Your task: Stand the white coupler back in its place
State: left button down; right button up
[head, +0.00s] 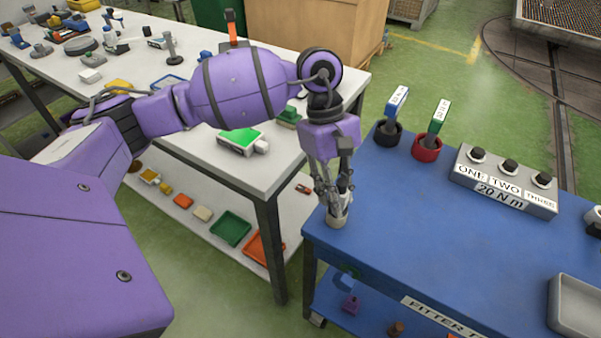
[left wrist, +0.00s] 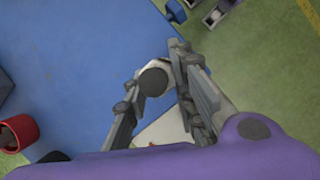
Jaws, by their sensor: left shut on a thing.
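My left gripper (head: 338,195) reaches down over the near left corner of the blue table. It is shut on a pale, round piece (head: 337,217), which looks like the white coupler. In the left wrist view the white coupler (left wrist: 153,80) shows a dark round end between the fingers of my left gripper (left wrist: 160,92). The fingers hide part of it, and I cannot tell whether its bottom touches the table. A grey block (head: 505,188) marked ONE, TWO, THREE and 20 N m has several dark round tops with pale rings. My right gripper is not in view.
The blue table (head: 430,240) is clear in the middle. A black cup (head: 388,139) and a red cup (head: 426,153) hold tagged pieces at its back. A grey tray (head: 577,308) stands at the right. A white bench (head: 200,150) with several parts stands at the left.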

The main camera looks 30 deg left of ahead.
pick_arm(q)
jog(key=c, duration=1.4)
grip_release()
jog(key=v, duration=1.2)
jog(key=shift+w+r, duration=0.1)
